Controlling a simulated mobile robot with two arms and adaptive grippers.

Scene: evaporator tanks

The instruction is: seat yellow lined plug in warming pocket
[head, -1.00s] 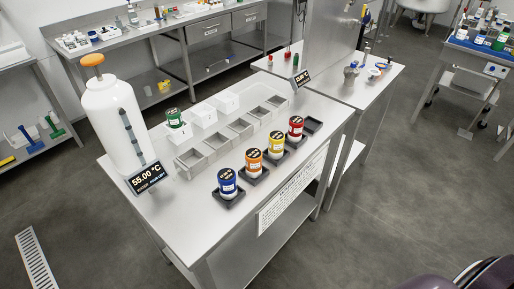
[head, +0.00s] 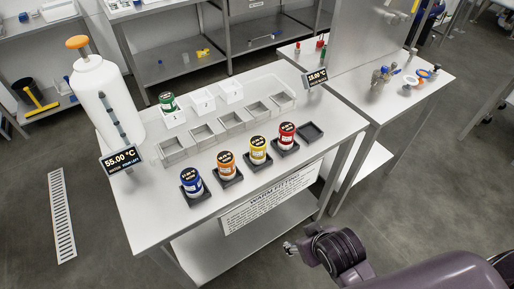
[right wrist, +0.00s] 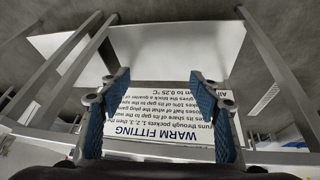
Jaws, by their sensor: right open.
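The yellow plug (head: 258,150), with a black label on top, stands upright in a small black tray among the front row on the steel table. Behind it are square grey metal pockets (head: 232,121) and white pockets (head: 203,101). A green plug (head: 168,102) sits at the leftmost white one. My right gripper (head: 290,247) is low in front of the table, well apart from the yellow plug. In the right wrist view its blue-padded fingers (right wrist: 163,90) are wide apart with nothing between them. My left gripper is not in view.
Blue (head: 191,181), orange (head: 226,165) and red (head: 287,136) plugs share the front row; the black tray (head: 311,132) at its right end is empty. A white tank (head: 108,100) and 55.00 °C display (head: 121,158) stand left. A "WARM FITTING" sign (head: 272,195) hangs on the front edge.

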